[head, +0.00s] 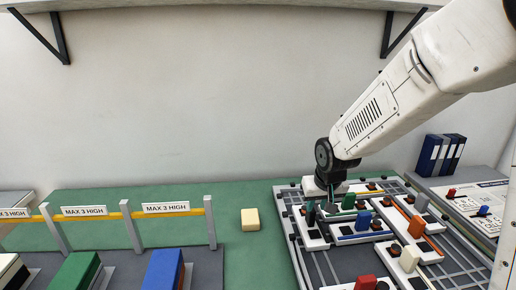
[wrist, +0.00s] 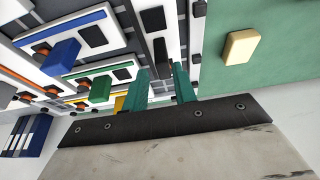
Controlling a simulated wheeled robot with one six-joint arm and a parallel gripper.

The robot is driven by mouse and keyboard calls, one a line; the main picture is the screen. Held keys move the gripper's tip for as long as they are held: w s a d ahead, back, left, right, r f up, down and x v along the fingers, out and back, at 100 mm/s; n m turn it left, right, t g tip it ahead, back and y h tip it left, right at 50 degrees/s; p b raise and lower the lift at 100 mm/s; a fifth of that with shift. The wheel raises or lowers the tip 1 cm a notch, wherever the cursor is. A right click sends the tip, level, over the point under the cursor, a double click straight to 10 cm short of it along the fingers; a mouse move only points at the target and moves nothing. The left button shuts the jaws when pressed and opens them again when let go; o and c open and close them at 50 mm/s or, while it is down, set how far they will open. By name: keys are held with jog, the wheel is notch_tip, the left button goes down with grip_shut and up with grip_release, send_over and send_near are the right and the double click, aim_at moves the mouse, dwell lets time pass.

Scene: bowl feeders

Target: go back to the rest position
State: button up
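My gripper (head: 325,206) is low over the left part of the grey board of fixtures (head: 312,266), at the end of my white arm. In the wrist view, its two teal fingers (wrist: 160,86) stand apart with a gap between them. I see nothing held in that gap. A green block (head: 349,201) stands close to the right of the gripper; a green block also shows in the wrist view (wrist: 97,90). Whether the fingertips touch anything on the board I cannot tell.
A cream block (head: 250,219) lies on the green mat (head: 245,262) to the left. Blue binders (head: 429,154) stand at the right. Free air lies above the mat.

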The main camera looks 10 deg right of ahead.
jog(key=s+d+r+g, duration=0.1)
jog(key=s+r, duration=0.3)
jog(key=s, duration=0.6)
jog(key=s+d+r, duration=0.1)
jog(key=s+r, duration=0.4)
jog(key=s, duration=0.5)
jog(key=s+d+r+g, duration=0.1)
jog(key=s+r, duration=0.3)
jog(key=s, duration=0.6)
jog(key=shift+s+r+g, duration=0.3)
